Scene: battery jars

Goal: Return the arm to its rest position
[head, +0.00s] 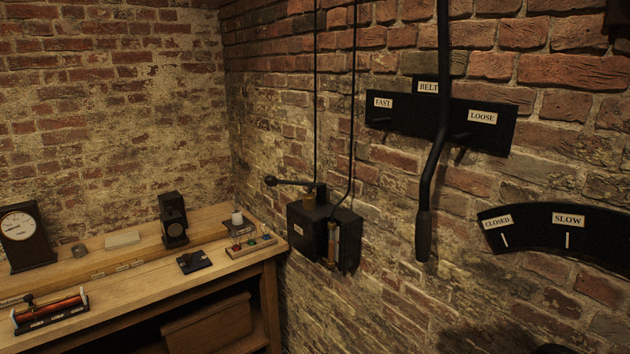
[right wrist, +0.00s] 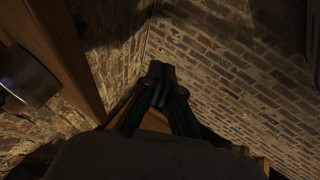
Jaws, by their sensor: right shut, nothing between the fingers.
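My right gripper (right wrist: 157,85) shows in the right wrist view. Its dark fingers are together and nothing is between them. It is in open air, with brick wall behind it and apart from it. A brown wooden surface shows behind and below the fingers. In the head view neither gripper can be seen. My left gripper is in no view.
A wooden bench (head: 110,288) with instruments stands at the left. A black box with a lever (head: 309,232) is on the brick wall. A long hanging handle (head: 424,235) is in front of the belt plate (head: 493,134). A curved plate (head: 590,238) is at right.

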